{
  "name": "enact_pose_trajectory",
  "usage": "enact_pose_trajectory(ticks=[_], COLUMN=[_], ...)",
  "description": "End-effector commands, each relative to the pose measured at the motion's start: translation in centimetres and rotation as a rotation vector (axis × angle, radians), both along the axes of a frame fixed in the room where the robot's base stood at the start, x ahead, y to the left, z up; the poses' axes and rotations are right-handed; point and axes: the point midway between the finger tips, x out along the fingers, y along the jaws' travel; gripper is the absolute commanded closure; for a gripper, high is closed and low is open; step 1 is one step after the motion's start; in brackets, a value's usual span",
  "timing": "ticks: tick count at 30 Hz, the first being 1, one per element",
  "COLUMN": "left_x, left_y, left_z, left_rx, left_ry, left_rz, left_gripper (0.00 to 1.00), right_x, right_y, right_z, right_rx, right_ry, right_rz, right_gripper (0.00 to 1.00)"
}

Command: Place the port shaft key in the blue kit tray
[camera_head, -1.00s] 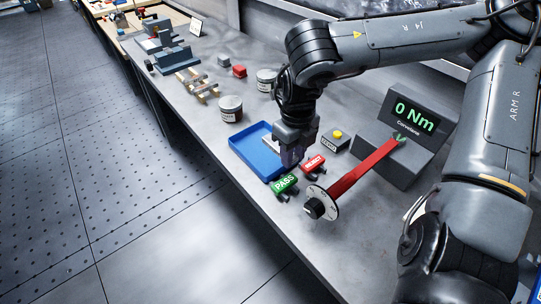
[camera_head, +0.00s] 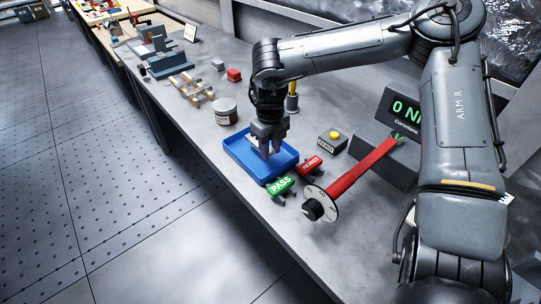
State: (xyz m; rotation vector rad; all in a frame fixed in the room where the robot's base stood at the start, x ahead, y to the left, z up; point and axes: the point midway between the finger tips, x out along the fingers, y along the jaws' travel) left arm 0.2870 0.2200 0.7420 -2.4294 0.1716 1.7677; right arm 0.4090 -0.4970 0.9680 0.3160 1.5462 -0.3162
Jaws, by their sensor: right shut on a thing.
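The blue kit tray (camera_head: 275,176) lies on the grey bench near its front edge, left of the red-handled tool. My right gripper (camera_head: 267,154) points down over the tray, its fingertips within the tray's outline. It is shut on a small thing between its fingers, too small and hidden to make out. I cannot tell the port shaft key apart in this view. A small pale item (camera_head: 252,141) shows at the tray's far left part, partly behind the gripper. My left gripper is not in view.
Green PASS (camera_head: 281,186) and red REJECT (camera_head: 311,166) blocks sit right of the tray. The red-handled torque tool (camera_head: 348,180), a yellow-button box (camera_head: 332,143) and a torque display (camera_head: 400,115) stand further right. A labelled jar (camera_head: 226,112) and wooden rack (camera_head: 196,88) are behind left.

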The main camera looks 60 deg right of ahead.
Motion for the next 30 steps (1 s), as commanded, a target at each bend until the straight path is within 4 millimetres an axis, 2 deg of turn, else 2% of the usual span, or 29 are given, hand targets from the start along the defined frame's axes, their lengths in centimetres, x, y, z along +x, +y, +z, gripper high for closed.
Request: enact_pose_trajectory(ticks=[3,6,19,20,21,24,30], left_x=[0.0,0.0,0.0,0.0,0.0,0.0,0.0], left_y=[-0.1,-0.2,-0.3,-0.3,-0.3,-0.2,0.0], left_z=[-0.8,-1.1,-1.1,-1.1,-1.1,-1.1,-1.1], left_rx=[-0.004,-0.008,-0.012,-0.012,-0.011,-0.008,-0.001], left_ry=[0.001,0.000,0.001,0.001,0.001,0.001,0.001], left_rz=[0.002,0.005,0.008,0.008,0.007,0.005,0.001], left_gripper=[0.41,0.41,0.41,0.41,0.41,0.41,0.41], right_x=[0.0,0.0,0.0,-0.1,-0.1,-0.1,-0.1], right_y=[0.0,0.0,0.0,0.0,0.0,0.0,0.0], right_z=[-1.9,-2.6,-3.0,-3.1,-3.0,-3.0,-3.0], right_rx=[0.001,0.001,0.000,0.000,0.000,0.000,0.000], right_ry=[0.001,0.000,0.000,0.001,0.001,0.001,0.001], right_rz=[0.000,-0.001,-0.001,-0.001,-0.001,-0.001,-0.001], right_gripper=[1.00,1.00,1.00,0.63,0.57,0.42,0.41])
